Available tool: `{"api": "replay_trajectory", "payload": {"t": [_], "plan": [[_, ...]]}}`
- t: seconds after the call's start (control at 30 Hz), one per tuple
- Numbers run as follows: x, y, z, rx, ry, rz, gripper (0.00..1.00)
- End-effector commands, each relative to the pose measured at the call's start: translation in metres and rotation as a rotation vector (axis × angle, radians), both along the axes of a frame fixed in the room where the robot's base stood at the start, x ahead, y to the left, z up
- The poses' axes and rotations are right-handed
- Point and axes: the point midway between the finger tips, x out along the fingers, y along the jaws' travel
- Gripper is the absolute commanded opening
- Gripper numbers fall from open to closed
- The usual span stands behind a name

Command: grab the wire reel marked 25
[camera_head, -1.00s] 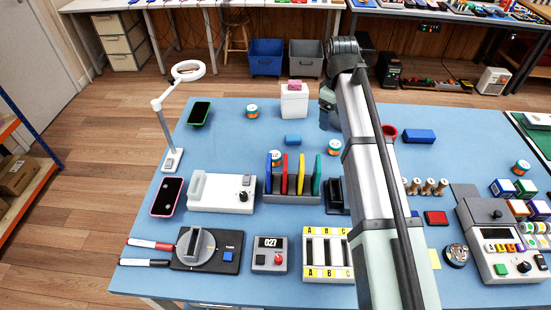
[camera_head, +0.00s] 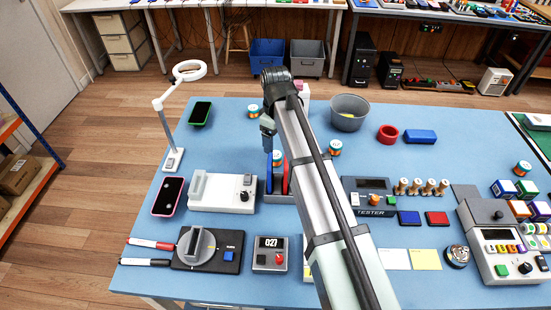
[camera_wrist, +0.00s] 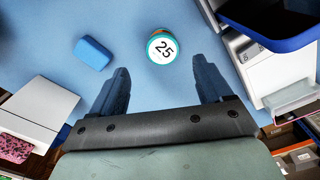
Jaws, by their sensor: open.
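The reel marked 25 (camera_wrist: 161,48) shows in the wrist view as a round white label with a teal and orange rim, on the blue table. My gripper (camera_wrist: 161,70) is open and empty; its two dark fingers sit apart, below and to either side of the reel in the picture. In the head view my gripper (camera_head: 267,126) is between similar reels, one behind it (camera_head: 254,111) and one in front (camera_head: 277,157). Another reel (camera_head: 335,148) is right of my arm and one (camera_head: 521,168) is far right. Their numbers are unreadable there; I cannot tell which is 25.
A blue block (camera_wrist: 93,53) lies left of the reel in the wrist view. A white box with a pink top (camera_wrist: 32,125) stands lower left there. In the head view, a grey bowl (camera_head: 348,114) and a red ring (camera_head: 388,134) are at the back; my arm hides part of the rack.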

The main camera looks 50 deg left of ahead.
Motion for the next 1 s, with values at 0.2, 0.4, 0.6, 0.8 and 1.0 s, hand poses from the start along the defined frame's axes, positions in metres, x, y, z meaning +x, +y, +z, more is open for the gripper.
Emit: {"api": "replay_trajectory", "payload": {"t": [0.2, 0.4, 0.6, 0.8, 1.0], "plan": [[0.000, 0.000, -0.021, 0.000, 0.000, 0.000, 0.79], [0.000, -0.001, -0.027, 0.000, 0.000, 0.000, 0.79], [-0.003, -0.004, -0.046, -0.001, 0.001, 0.000, 0.79], [-0.004, -0.004, -0.070, -0.001, 0.000, 0.000, 0.79], [-0.003, -0.004, -0.075, 0.000, 0.000, 0.000, 0.79]]}}
